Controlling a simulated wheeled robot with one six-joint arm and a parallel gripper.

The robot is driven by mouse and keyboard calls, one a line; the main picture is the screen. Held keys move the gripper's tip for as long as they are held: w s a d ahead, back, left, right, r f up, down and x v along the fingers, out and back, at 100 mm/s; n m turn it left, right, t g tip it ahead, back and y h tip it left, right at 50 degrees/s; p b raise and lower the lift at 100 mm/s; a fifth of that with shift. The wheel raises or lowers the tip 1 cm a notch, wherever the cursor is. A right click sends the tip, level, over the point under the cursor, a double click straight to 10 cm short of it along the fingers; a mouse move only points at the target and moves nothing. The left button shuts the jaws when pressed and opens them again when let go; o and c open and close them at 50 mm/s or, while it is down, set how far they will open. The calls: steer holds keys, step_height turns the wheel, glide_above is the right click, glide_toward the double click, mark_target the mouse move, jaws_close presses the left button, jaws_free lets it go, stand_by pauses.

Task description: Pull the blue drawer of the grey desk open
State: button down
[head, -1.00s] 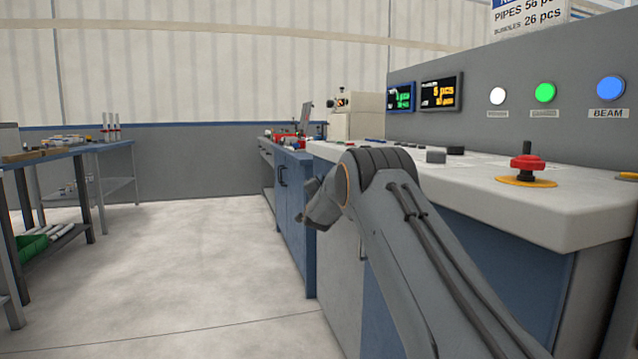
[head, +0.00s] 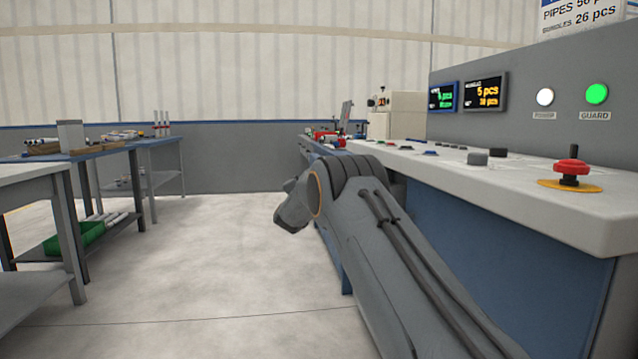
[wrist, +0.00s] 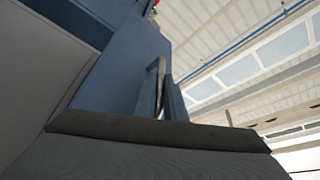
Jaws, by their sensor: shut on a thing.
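In the wrist view, the dark grey body of my gripper (wrist: 150,132) fills the lower edge. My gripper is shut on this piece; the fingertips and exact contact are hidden. Grey desk panels (wrist: 40,75) lie to the left. In the head view my arm hides the gripper and the handle. The desk (head: 520,180) shows its pale top and a blue side. How far the drawer stands out cannot be told.
The desk top carries a red stop button (head: 572,168) and a console with lit displays (head: 486,92). Workbenches (head: 120,150) stand at the left, the nearest (head: 35,175) close to the left edge. Pale floor (head: 220,270) between is clear.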

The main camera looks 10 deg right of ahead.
steer(key=shift+a+f, duration=0.1)
steer(key=shift+a, duration=0.6)
steer(key=c, duration=1.8)
jaws_free()
steer(key=shift+p+v, duration=1.25)
steer(key=shift+v, duration=2.6)
